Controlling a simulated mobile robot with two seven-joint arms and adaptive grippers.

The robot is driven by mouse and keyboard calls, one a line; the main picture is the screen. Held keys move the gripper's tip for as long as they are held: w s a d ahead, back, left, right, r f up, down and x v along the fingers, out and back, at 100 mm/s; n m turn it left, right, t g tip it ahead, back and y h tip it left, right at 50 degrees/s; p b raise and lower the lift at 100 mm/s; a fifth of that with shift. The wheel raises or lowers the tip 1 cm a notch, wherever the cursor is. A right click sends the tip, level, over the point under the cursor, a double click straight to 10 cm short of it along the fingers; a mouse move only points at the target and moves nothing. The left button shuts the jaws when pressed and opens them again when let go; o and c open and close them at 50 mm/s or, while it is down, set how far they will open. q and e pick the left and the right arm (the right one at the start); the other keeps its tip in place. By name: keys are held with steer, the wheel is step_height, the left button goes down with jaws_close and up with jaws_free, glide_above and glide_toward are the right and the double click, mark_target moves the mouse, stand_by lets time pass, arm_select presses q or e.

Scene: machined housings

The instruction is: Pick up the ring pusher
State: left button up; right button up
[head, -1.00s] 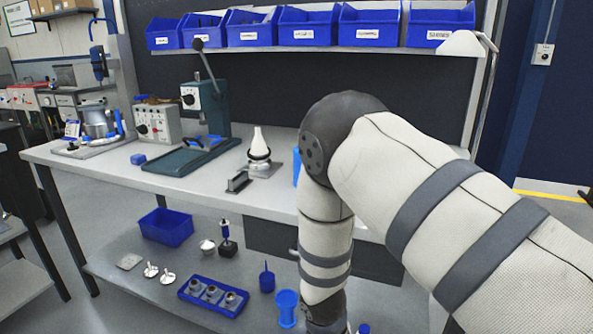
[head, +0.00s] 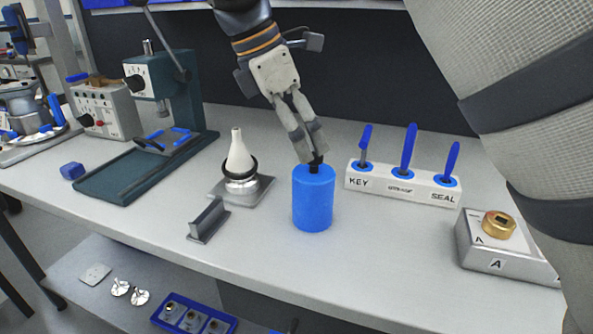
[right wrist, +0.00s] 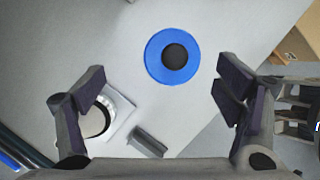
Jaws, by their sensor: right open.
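The ring pusher, which I take to be the blue cylinder (head: 313,200) with a dark knob on top, stands upright on the bench. In the right wrist view it shows from above as a blue disc (right wrist: 153,62) with a dark round middle. My right gripper (head: 309,150) points down just above it, with the fingertips near the knob in the head view. In the right wrist view the gripper (right wrist: 160,93) is open and empty, and the pusher lies beyond the fingertips, towards the picture's top. I cannot tell whether anything touches. My left gripper is out of view.
Left of the pusher, a white cone (head: 239,155) with a black ring stands on a metal base. A dark grey block (head: 208,222) lies in front. A white tool holder (head: 402,185) and a block marked A (head: 505,262) are to the right. A green press (head: 165,95) stands left.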

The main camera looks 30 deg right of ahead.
mark_target(316, 174)
steer(key=x, duration=0.3)
steer(key=s+x, duration=0.1)
steer(key=x, duration=0.3)
steer(key=a+x, duration=0.1)
steer(key=x, duration=0.2)
steer(key=shift+s+d+f, duration=0.1)
steer(key=shift+s+f, duration=0.2)
steer(key=shift+d+f, duration=0.15)
steer(key=shift+f, duration=0.1)
steer(key=c, duration=1.4)
steer(key=shift+r, duration=0.15)
